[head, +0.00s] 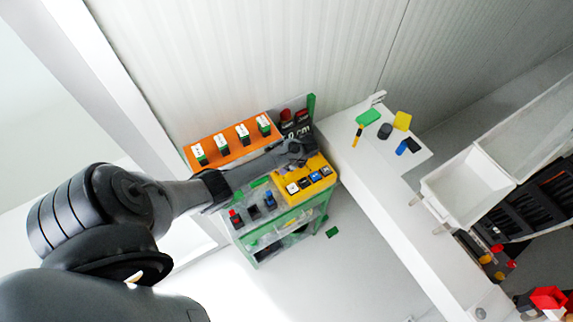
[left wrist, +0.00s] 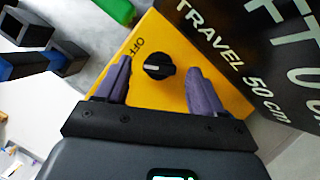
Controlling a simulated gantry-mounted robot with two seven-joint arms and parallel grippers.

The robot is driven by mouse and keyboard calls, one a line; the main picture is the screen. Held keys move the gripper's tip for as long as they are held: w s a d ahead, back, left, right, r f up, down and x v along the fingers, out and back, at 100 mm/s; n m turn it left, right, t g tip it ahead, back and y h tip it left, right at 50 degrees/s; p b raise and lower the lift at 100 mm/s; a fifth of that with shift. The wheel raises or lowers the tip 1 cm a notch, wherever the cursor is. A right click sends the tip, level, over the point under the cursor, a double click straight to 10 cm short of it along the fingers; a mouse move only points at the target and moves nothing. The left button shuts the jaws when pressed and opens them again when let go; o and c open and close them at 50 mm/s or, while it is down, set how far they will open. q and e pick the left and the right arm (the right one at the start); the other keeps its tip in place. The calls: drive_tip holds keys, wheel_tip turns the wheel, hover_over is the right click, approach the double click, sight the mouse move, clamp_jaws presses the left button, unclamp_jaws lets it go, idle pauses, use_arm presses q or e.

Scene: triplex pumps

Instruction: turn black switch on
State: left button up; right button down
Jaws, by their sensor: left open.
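The black switch (left wrist: 159,66) is a round rotary knob with a pale pointer line, on a yellow panel (left wrist: 165,98) in the left wrist view. The word OFF is printed on the panel to the left of the knob, and the pointer line lies roughly across the picture. My left gripper (left wrist: 160,88) is open, with one purple finger on each side of the knob and visible gaps to it. In the head view my left gripper (head: 300,150) is over the back of the yellow box (head: 291,198), and the knob is hidden there. My right gripper is not in view.
A black sign with white lettering (left wrist: 240,60) stands close to the right of the knob. An orange box (head: 222,142) with several labelled switches lies behind my arm. Joysticks (head: 253,211) stand to the left of the yellow box. A white table (head: 365,165) is to the right.

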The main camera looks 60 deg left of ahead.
use_arm(q)
drive_tip(key=d+r, duration=0.1)
drive_tip(key=w+d+r, duration=0.1)
drive_tip(key=r, duration=0.1)
drive_tip(key=shift+w+d+b, duration=0.15)
drive_tip(key=shift+b, duration=0.2)
drive_tip(key=w+d+b, duration=0.1)
drive_tip(key=d, duration=0.1)
drive_tip(key=w+d+b, duration=0.1)
drive_tip(key=w+d, duration=0.1)
drive_tip(key=d, duration=0.1)
drive_tip(key=w+d+b, duration=0.1)
drive_tip(key=w+d, duration=0.1)
drive_tip(key=d, duration=0.1)
drive_tip(key=shift+r, duration=0.1)
drive_tip(key=shift+w+d+r, duration=0.1)
drive_tip(key=shift+w+d, duration=0.25)
drive_tip(key=shift+d, duration=0.3)
